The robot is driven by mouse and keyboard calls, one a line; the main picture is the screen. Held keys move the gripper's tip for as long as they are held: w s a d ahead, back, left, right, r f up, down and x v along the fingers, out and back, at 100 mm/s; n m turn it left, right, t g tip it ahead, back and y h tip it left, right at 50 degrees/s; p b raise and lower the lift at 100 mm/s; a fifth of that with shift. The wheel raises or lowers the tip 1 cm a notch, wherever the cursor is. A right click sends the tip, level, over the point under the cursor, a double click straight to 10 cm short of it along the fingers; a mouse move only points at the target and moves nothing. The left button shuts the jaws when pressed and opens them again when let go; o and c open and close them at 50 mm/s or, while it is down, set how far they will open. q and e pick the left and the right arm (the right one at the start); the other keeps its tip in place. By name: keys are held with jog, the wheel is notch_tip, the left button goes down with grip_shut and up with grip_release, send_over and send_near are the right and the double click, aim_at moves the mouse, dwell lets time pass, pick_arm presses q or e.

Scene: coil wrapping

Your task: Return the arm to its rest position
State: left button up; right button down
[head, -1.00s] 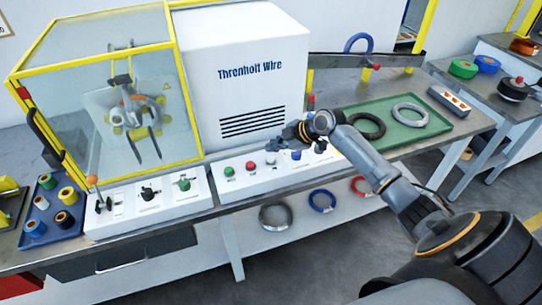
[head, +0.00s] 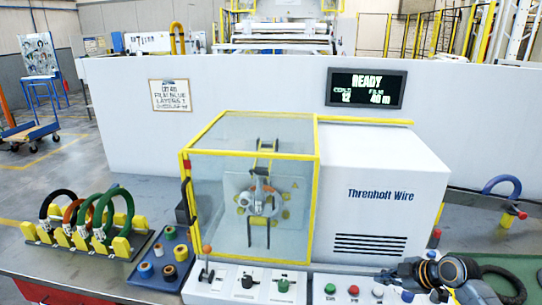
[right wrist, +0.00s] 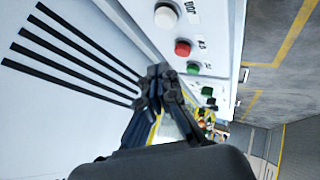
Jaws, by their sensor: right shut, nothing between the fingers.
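My right gripper (head: 398,278) is at the lower right in the head view, at the front of the white machine (head: 380,172) marked Threnholt Wire. It is over the right part of the button panel (head: 325,278). In the right wrist view my right gripper (right wrist: 160,80) is shut and empty. It points along the panel, with a white button (right wrist: 166,15), a red button (right wrist: 182,47) and a green button (right wrist: 193,68) beside it. My left gripper is not in view.
A yellow-framed clear guard (head: 225,195) covers the winding head. A rack of coils (head: 82,225) and a tray of film rolls (head: 165,262) stand left. A screen (head: 366,87) reads READY. A blue hoop (head: 502,186) stands at the right.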

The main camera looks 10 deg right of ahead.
jog(key=s+a+f+m+g+h, duration=0.1)
jog(key=s+a+f+m+g, duration=0.1)
jog(key=s+a+f, duration=0.45)
jog(key=s+a+f+m+g, duration=0.1)
jog(key=s+a+f+m, duration=0.15)
jog(key=s+a, duration=0.6)
jog(key=s+a+r+m+g+h, duration=0.1)
jog(key=s+r+m+h, duration=0.2)
jog(key=s+m, duration=1)
jog(key=s+f+n+g, duration=0.1)
jog(key=s+f+n, duration=0.2)
jog(key=f, duration=0.9)
jog(key=s+f+n, duration=0.2)
jog(key=s+f, duration=0.1)
jog(key=f, duration=1)
jog(key=s+d+f+g, duration=0.1)
jog(key=s+d+f, duration=0.1)
jog(key=s+f, duration=1.5)
jog(key=shift+d+f+g, duration=0.15)
jog(key=shift+d+g, duration=0.15)
jog(key=shift+d, duration=0.1)
